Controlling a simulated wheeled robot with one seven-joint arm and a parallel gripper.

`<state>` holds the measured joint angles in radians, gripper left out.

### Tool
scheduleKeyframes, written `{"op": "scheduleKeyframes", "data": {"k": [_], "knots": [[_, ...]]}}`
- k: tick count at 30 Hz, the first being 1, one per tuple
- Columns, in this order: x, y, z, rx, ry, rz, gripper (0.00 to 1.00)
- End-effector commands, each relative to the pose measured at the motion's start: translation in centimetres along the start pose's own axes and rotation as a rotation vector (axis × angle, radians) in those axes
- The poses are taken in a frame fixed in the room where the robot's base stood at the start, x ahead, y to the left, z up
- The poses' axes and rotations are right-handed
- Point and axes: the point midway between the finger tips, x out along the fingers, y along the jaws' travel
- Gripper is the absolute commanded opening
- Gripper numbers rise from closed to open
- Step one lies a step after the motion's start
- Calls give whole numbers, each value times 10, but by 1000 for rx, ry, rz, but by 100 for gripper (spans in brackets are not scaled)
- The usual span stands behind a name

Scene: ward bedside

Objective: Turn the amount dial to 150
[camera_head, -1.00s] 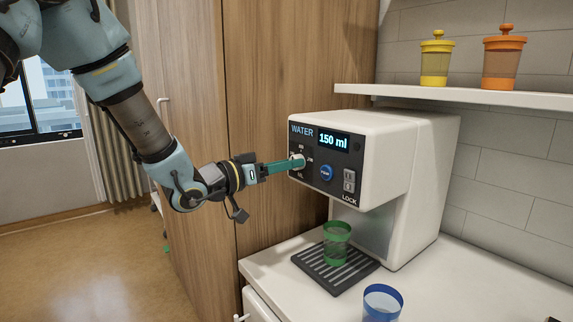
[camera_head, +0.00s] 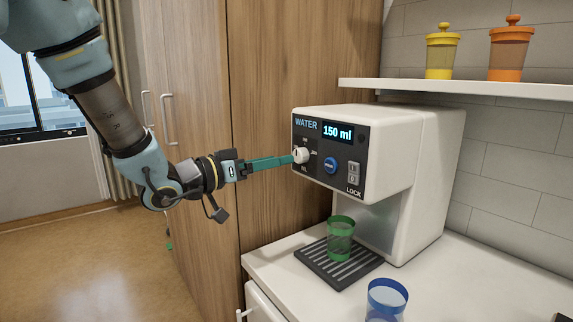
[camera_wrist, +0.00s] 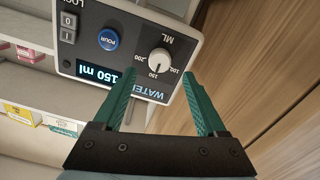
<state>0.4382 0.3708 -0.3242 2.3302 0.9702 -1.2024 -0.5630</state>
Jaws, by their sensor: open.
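The white water dispenser (camera_head: 385,135) has a dark front panel, and its display (camera_head: 338,133) reads 150 ml. The white amount dial (camera_head: 301,155) is on the panel's left side. It also shows in the wrist view (camera_wrist: 159,61), upside down, its mark toward the 150 label. My gripper (camera_head: 289,159) has green fingers that end close to the dial in the head view. In the wrist view my gripper (camera_wrist: 161,82) is open, its fingers spread to either side with the dial between and beyond them, apart from it.
A blue POUR button (camera_head: 330,165) and a lock switch (camera_head: 353,172) are right of the dial. A green cup (camera_head: 340,240) stands on the drip tray (camera_head: 312,262). A blue-rimmed cup (camera_head: 386,300) stands in front on the counter. A wooden cabinet (camera_head: 275,90) is close on the left.

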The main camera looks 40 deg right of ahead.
Motion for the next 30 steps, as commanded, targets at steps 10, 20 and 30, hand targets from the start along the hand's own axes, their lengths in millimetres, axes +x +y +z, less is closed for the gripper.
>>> {"op": "scheduleKeyframes", "data": {"k": [10, 20, 30], "knots": [[-54, -1, 2, 0, -1, -2, 74], [-60, 0, 0, -2, -1, 0, 74], [-61, -2, 1, 0, -3, -10, 74]]}}
